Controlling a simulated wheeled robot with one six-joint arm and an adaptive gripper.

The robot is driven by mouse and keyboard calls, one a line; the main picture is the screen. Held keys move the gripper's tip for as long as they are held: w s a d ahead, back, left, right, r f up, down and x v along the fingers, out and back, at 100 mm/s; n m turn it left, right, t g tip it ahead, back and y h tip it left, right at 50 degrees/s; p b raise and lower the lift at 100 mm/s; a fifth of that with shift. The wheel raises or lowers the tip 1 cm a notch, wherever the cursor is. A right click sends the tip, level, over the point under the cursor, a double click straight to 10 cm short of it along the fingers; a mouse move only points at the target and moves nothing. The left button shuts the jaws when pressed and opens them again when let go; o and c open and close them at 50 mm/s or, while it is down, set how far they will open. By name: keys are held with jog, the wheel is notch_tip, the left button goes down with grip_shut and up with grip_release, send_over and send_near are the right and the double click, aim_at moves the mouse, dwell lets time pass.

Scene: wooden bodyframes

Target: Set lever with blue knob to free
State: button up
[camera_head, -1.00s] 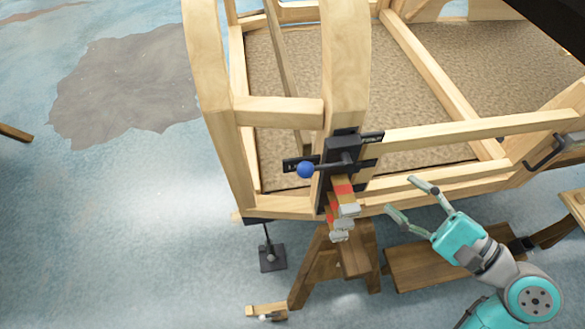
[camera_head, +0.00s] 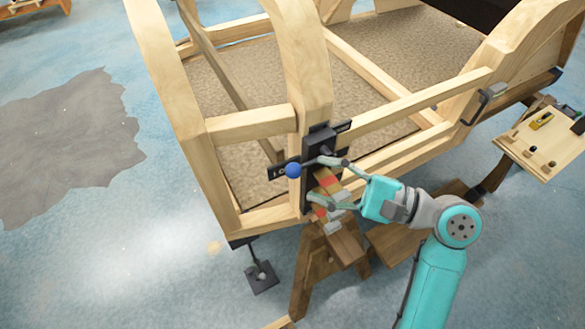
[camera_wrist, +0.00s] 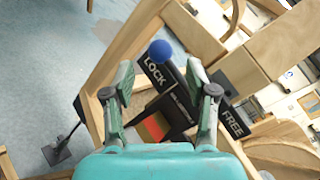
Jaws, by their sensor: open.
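The blue knob (camera_head: 293,170) is on the end of a lever on a black lock plate (camera_head: 320,140), fixed to a wooden post of the bodyframe. In the wrist view the blue knob (camera_wrist: 160,50) is at the end marked LOCK (camera_wrist: 155,73); the FREE mark (camera_wrist: 233,122) is at the lower right. My gripper (camera_head: 308,180) is open, its fingers pointing left toward the knob. In the wrist view the knob appears just beyond and between the fingertips (camera_wrist: 161,70). I cannot tell whether a finger touches it. Much of the lever is hidden.
Orange-and-red clamp-like parts (camera_head: 325,185) are just below the plate, close to my lower finger. A wooden trestle (camera_head: 335,250) stands under the frame. A side table with tools (camera_head: 545,140) is at the right.

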aim_at(295, 169)
jog(key=shift+x, duration=2.95)
jog(key=shift+c, duration=0.2)
jog(key=shift+f, duration=0.1)
grip_shut()
